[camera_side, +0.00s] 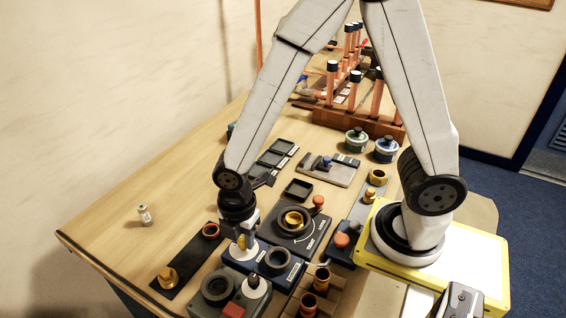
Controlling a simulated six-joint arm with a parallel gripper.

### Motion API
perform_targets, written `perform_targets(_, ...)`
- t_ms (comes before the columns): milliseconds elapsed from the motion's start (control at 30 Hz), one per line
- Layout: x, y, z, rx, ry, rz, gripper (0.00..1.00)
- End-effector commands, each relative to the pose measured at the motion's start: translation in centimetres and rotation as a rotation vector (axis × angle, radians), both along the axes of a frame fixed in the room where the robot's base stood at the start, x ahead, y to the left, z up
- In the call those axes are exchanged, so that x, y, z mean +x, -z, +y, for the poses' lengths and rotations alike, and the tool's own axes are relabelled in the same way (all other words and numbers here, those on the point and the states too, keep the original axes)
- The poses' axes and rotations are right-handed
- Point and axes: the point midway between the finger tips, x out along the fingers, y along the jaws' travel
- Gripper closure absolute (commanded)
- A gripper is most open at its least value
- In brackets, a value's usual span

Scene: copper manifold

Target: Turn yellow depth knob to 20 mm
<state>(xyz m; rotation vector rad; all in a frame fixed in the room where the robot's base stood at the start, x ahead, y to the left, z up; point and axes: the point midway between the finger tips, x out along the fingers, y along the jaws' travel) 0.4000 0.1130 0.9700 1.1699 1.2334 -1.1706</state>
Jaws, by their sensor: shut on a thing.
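My gripper (243,243) points down at the front middle of the bench. Its fingers are shut on the small yellow knob (240,241), which shows only in part between them. The knob sits at a pale-topped block beside a blue block with a dark ring (277,260). Any scale or depth reading on the knob is too small to read.
A dark station with a brass ring (295,220) stands just behind right. A grey unit with a black ring (216,288) stands in front. The bench's left is mostly clear, with a small bottle (145,215).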

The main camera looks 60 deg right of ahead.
Motion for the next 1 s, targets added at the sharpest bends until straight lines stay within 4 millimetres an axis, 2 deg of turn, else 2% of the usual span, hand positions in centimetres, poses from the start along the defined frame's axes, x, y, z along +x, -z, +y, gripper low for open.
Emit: perform_targets(1000,0.12,-0.04,-0.01,0.001,0.925,-0.001,1.0)
